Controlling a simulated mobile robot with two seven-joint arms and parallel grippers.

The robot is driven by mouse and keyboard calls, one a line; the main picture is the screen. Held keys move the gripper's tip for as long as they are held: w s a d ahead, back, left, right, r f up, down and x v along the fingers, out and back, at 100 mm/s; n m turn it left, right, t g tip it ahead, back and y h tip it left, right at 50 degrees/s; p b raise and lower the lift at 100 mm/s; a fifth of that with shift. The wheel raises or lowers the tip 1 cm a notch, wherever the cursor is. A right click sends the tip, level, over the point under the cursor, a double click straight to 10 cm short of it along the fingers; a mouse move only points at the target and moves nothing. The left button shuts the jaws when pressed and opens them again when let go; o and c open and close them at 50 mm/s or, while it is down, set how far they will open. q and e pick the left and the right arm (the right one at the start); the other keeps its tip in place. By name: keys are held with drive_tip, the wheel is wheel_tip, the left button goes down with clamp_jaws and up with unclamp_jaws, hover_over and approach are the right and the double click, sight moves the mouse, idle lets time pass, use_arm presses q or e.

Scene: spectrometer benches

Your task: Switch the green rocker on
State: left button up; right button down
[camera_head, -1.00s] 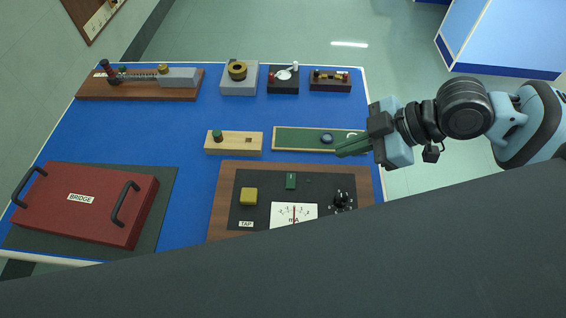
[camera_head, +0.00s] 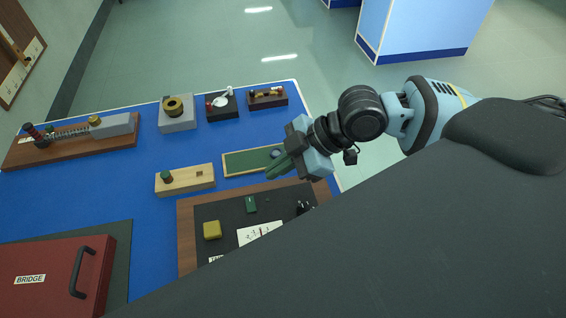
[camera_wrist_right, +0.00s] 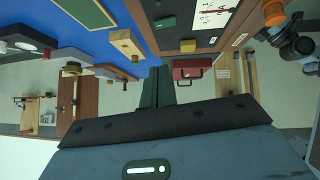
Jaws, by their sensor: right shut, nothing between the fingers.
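The green rocker (camera_head: 251,204) sits on the dark panel of a wood-framed meter board (camera_head: 187,235), above the white meter face (camera_head: 258,233). It also shows in the right wrist view (camera_wrist_right: 165,23), near the top. My right gripper (camera_head: 270,176) is shut and empty. Its green fingers are above the green board, up and to the right of the rocker and apart from it in the head view. In the right wrist view the shut fingers (camera_wrist_right: 157,82) point up toward the bench. My left gripper does not show in the head view.
A yellow block (camera_head: 212,230) and a black knob (camera_head: 304,207) are on the same panel. A pale wooden block (camera_head: 190,181) and a green board (camera_head: 235,162) lie behind it. A red BRIDGE case (camera_head: 50,283) is at left. Bare blue bench top (camera_head: 90,190) lies between them.

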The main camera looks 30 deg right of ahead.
hover_over(245, 198)
drive_tip(key=s+d, duration=0.2)
drive_tip(key=f, duration=0.4)
drive_tip(key=shift+w+d+f, duration=0.2)
drive_tip(key=shift+f, duration=0.05)
wheel_tip(245, 198, down, 2)
drive_tip(key=shift+w+d+f, duration=0.1)
drive_tip(key=shift+w+f, duration=0.05)
drive_tip(key=shift+f, duration=0.1)
drive_tip(key=shift+w+d+f, duration=0.1)
drive_tip(key=shift+f, duration=0.6)
